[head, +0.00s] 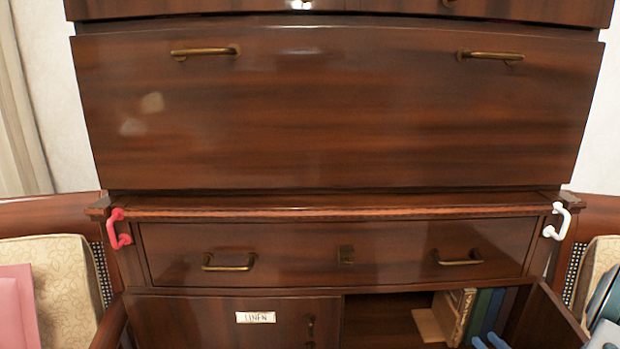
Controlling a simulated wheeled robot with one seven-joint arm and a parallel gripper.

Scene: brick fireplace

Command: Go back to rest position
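Two small grey-blue tips (490,342) show at the bottom edge, in front of the open cabinet compartment. They may be the end of my gripper, but most of the shape is cut off by the frame. Whether it is open or shut, or holds anything, does not show. The dark wooden cabinet (330,110) fills the middle of the head view, with a wide upper front and a lower drawer (310,250), both closed.
Below, a closed door carries a LINEN label (255,317). The right door (548,322) stands open beside several books (468,312). Chairs stand on both sides, the left holding a pink item (17,310).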

